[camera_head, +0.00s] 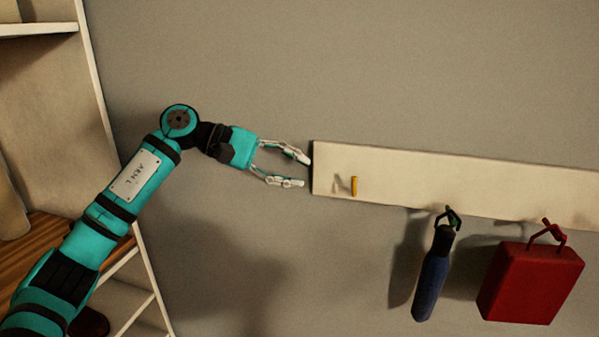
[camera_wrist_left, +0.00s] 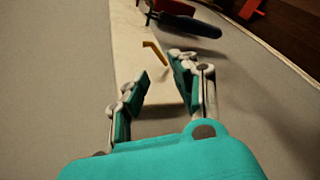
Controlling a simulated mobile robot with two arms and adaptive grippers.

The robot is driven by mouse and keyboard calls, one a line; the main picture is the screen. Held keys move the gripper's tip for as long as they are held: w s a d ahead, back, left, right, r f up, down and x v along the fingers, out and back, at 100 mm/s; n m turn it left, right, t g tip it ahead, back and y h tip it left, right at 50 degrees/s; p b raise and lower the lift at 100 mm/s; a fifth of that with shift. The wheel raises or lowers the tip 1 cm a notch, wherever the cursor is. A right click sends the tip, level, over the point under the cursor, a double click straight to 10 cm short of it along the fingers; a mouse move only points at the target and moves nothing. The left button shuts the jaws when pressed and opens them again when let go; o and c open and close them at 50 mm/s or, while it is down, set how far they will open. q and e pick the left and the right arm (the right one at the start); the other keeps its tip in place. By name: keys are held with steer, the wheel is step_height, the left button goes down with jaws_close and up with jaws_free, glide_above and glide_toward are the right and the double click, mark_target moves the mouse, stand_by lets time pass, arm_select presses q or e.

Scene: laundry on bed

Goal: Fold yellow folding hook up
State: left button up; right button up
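The yellow folding hook (camera_head: 354,186) is a small piece near the left end of a pale wall board (camera_head: 400,180). In the left wrist view the hook (camera_wrist_left: 155,49) sticks out from the board, just beyond my fingertips. My left gripper (camera_head: 302,171) is open and empty at the board's left end, to the left of the hook and apart from it. In the left wrist view its fingers (camera_wrist_left: 162,72) are spread with the hook ahead of the gap. My right gripper is not in view.
A blue item (camera_head: 431,275) and a red box-shaped bag (camera_head: 530,283) hang from the board to the right of the hook. A shelf unit (camera_head: 90,60) stands at the left. The grey wall above the board is clear.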

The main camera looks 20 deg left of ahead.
mark_target(354, 186)
arm_select(q)
steer(key=d+f+n+h, duration=0.1)
steer(key=s+d+f+n+b, duration=0.1)
steer(key=d+f, duration=0.1)
steer(key=shift+d+f+n+h, duration=0.25)
steer(key=shift+n+h, duration=0.15)
steer(key=c, duration=0.4)
steer(key=d+f+n+h, duration=0.1)
steer(key=n, duration=0.1)
steer(key=s+d+f+n+h+b, duration=0.1)
steer(key=d+f+n, duration=0.1)
steer(key=n, duration=0.1)
steer(key=s+d+f+n+h, duration=0.1)
steer(key=n, duration=0.1)
steer(key=shift+s+d+f+n+t, duration=0.15)
steer(key=shift+n+t, duration=0.15)
steer(key=shift+t, duration=0.1)
jaws_close()
step_height(354, 186, down, 4)
steer(key=s+n+t+h+b, duration=0.15)
steer(key=n+t, duration=0.55)
steer(key=n, duration=0.9)
steer(key=w+d+r+p, duration=0.4)
steer(key=w+r+p, duration=0.1)
steer(key=shift+w+r+p, duration=0.2)
steer(key=shift+w+p, duration=0.05)
steer(key=shift+p, duration=0.1)
steer(key=shift+d+m, duration=0.1)
steer(key=shift+m, duration=0.2)
